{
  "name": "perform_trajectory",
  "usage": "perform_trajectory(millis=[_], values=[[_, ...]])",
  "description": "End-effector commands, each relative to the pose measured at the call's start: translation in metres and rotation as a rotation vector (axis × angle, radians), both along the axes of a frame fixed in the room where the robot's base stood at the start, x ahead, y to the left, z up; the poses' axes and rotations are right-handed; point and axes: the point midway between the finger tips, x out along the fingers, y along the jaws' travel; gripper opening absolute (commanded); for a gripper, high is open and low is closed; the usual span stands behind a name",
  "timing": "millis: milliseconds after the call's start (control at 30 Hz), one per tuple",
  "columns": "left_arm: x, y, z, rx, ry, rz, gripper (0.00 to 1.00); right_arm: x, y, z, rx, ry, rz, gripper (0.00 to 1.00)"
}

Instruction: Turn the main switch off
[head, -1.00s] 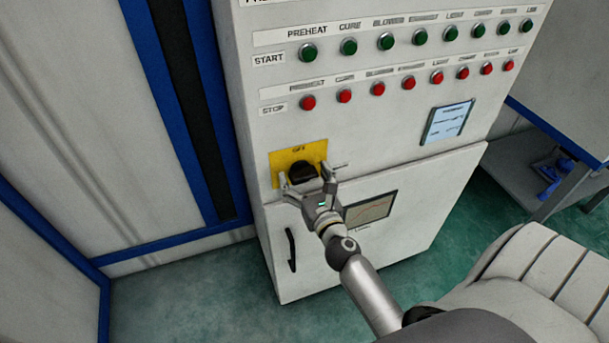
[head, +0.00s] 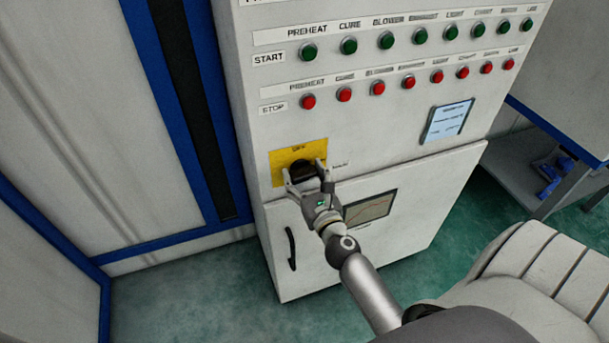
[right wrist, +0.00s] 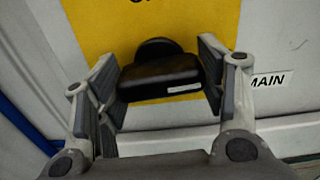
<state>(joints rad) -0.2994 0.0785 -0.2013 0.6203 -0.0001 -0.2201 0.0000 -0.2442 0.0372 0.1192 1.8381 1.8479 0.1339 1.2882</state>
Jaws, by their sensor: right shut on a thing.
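The main switch is a black rotary knob (head: 301,170) on a yellow plate (head: 284,156) on the front of a white control cabinet. In the right wrist view the knob (right wrist: 160,76) sits between my fingers, with its grip bar about level and a white mark near its right end. A label reading MAIN (right wrist: 269,80) is to its right. My right gripper (head: 306,178) is shut on the knob; it also shows in the right wrist view (right wrist: 160,85). My left gripper is not in view.
Green start buttons (head: 386,41) and red stop buttons (head: 377,88) line the cabinet above the knob. A small screen (head: 446,122) is to the right. A door handle (head: 291,248) is below. A grey table (head: 562,190) stands at the right.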

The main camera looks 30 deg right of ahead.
Motion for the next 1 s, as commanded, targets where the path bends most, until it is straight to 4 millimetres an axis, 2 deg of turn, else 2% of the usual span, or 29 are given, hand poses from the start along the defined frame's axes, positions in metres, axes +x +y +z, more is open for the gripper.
perform_trajectory(millis=[267, 1000], values=[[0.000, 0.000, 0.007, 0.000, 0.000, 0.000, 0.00, 0.000, 0.000, 0.001, -0.198, 0.050, 0.001, 0.40], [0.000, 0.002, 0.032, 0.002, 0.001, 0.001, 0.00, 0.000, 0.001, 0.001, -0.882, 0.214, 0.003, 0.40]])
